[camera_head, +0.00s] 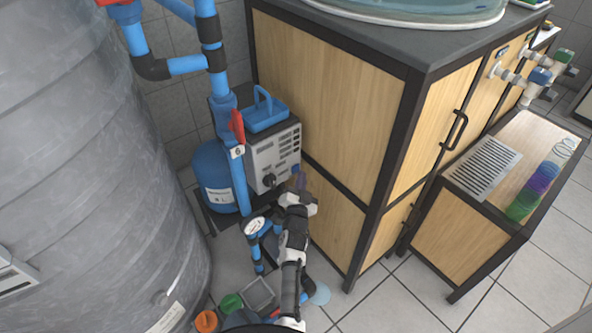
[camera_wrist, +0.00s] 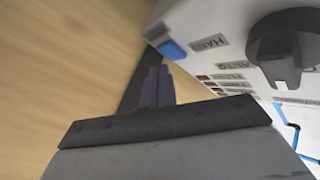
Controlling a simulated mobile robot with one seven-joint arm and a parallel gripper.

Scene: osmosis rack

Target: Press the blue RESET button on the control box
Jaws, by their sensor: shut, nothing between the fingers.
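The control box (camera_head: 275,152) is a light grey box with vent slots, standing beside the wooden cabinet. In the wrist view its labelled face (camera_wrist: 215,25) fills the upper right. The blue button (camera_wrist: 172,50) sits near the edge of that face; it also shows small in the head view (camera_head: 295,169). My gripper (camera_wrist: 157,72) is shut and empty. In the head view my gripper (camera_head: 300,183) is close in front of the box; contact is not visible.
A black rotary knob (camera_wrist: 285,50) sits right of the button, with printed labels between. The wooden cabinet (camera_head: 330,110) is close on the right. A blue tank (camera_head: 213,175), pipes and a pressure gauge (camera_head: 254,226) are on the left, and a large grey tank (camera_head: 90,170) beyond them.

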